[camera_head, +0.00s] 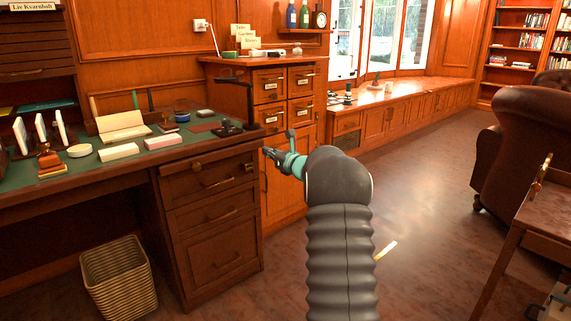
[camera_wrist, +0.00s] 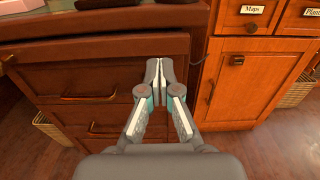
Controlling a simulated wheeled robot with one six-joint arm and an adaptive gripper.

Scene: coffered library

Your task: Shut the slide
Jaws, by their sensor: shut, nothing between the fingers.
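The dark wooden desk pedestal (camera_head: 216,215) has stacked fronts with brass pulls. Its uppermost front (camera_head: 208,180), below the desktop, seems to stand a little forward; I cannot tell for sure whether this is the slide or a drawer, nor how far out it is. In the wrist view the same pedestal shows a wide dark front (camera_wrist: 75,80) with a brass handle. My gripper (camera_head: 269,153) is just right of the pedestal's upper right corner. In the wrist view my gripper (camera_wrist: 160,68) is shut and empty, its tips over the right end of that front; contact is unclear.
The desktop (camera_head: 75,172) carries stationery and a lamp. A wicker basket (camera_head: 120,280) stands under the desk. A lighter cabinet (camera_head: 285,95) with labelled drawers adjoins on the right. A leather armchair (camera_head: 520,160) and side table (camera_head: 525,215) stand at far right.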

